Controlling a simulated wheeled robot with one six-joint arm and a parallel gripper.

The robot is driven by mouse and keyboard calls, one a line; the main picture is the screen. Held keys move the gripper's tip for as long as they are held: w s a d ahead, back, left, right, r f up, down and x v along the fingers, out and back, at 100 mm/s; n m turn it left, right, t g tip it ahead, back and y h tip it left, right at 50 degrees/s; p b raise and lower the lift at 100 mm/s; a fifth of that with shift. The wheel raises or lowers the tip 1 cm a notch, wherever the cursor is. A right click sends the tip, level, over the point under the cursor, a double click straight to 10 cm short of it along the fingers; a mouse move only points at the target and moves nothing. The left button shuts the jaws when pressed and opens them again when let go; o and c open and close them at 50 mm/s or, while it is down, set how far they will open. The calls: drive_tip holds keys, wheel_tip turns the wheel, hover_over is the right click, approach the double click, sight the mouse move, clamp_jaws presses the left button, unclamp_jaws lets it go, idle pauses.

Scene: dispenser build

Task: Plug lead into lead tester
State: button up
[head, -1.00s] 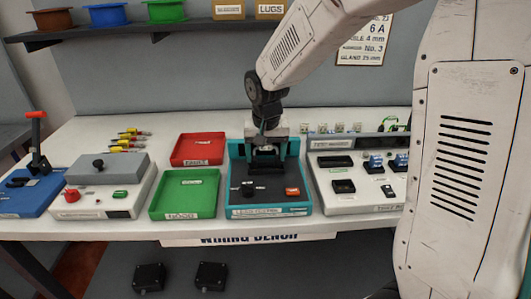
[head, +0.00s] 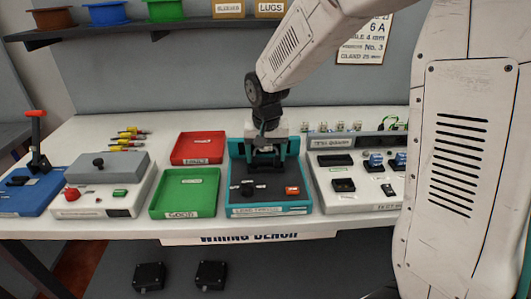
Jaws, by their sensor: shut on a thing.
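The lead tester (head: 235,196) is a teal-edged box with a dark top, a black knob and an orange switch, standing mid-bench. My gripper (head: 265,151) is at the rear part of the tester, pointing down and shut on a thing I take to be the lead. That thing is small and mostly hidden by the gripper and wrist. I cannot tell whether its plug touches or sits in a socket of the tester.
A grey test panel (head: 360,195) stands close on the right. Several yellow-and-red leads (head: 128,141) lie at the back left.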

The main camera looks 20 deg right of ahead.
drive_tip(key=o, duration=1.1)
drive_tip(key=shift+r, duration=0.1)
drive_tip(key=shift+r, duration=3.4)
drive_tip(key=s+d+r+n, duration=0.1)
drive_tip(key=s+r, duration=0.1)
drive_tip(key=s, duration=1.3)
drive_tip(key=s+d+r+n, duration=0.2)
drive_tip(key=s+r, duration=0.1)
drive_tip(key=s, duration=1.2)
drive_tip(key=shift+n+y, duration=0.3)
